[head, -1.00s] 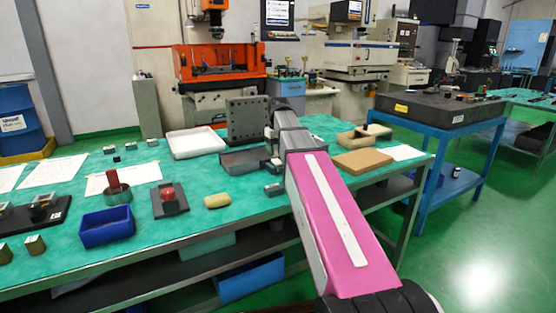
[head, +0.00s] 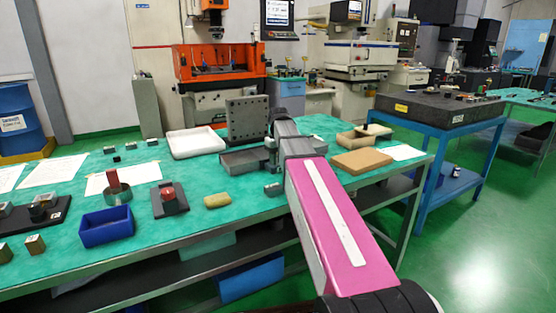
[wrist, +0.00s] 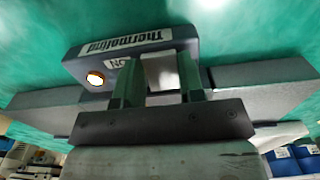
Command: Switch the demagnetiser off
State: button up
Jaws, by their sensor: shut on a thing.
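The demagnetiser (head: 244,161) appears to be the low grey box on the green bench, partly hidden by my arm in the head view. The wrist view shows its dark grey housing (wrist: 76,70) close up, with a white name label, a small ON mark and a lit orange-white lamp (wrist: 95,78). My gripper (wrist: 162,76) is at this housing, its two fingers either side of a pale block-like part (wrist: 162,72), which looks like the switch. The fingers are shut on it. The switch's exact position is hard to tell; my gripper is mostly hidden in the head view.
A grey perforated angle plate (head: 247,119) stands right behind the box. A white tray (head: 196,142) is to the left and a brown board (head: 358,162) to the right. A blue bin (head: 106,228) and a red-button device (head: 169,198) sit toward the front left.

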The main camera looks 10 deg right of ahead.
jog(key=shift+w+g, duration=0.25)
jog(key=shift+g, duration=0.55)
jog(key=shift+s, duration=0.1)
jog(key=o, duration=0.9)
jog(key=shift+o, duration=0.2)
jog(key=shift+s, duration=0.15)
